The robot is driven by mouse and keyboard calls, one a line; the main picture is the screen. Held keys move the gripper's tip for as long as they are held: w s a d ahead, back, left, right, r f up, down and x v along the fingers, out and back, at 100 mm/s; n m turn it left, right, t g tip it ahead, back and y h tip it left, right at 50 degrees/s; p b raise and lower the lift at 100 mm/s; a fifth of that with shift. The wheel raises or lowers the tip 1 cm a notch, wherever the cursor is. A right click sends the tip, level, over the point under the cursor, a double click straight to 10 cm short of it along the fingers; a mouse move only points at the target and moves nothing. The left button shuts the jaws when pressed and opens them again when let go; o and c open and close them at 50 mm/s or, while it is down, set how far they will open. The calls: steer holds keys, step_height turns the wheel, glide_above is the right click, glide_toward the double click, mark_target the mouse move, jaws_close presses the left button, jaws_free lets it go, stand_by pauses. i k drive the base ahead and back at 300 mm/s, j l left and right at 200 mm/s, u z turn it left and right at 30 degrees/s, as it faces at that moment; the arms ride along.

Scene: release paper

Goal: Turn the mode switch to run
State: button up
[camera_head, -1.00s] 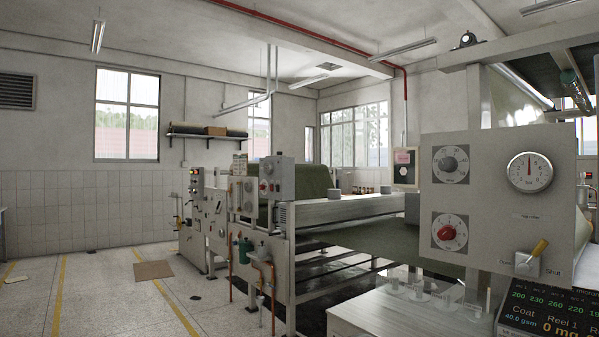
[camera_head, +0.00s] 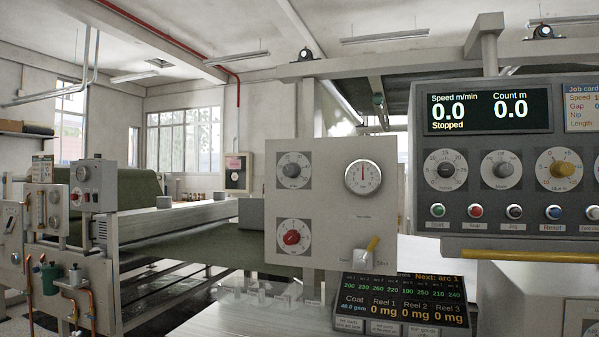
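A grey control panel (camera_head: 425,150) hangs at the right, with a display (camera_head: 488,111) reading 0.0 for speed, 0.0 for count and "Stopped". Under the display are a dark knob (camera_head: 445,170) on a white dial, a grey knob (camera_head: 501,170) on a white dial and a yellow knob (camera_head: 565,170). The middle grey knob may be the mode switch; its small lettering is too blurred to read its setting. My gripper is not in view.
A pale panel (camera_head: 330,220) with a gauge (camera_head: 362,178), a red knob (camera_head: 291,238) and a yellow-handled lever stands left of the control panel. A row of push buttons (camera_head: 514,212) and a yellow bar (camera_head: 520,256) lie below the knobs. A readout screen (camera_head: 400,300) sits lower.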

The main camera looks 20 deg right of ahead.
mark_target(502, 170)
steer(key=z, duration=1.35)
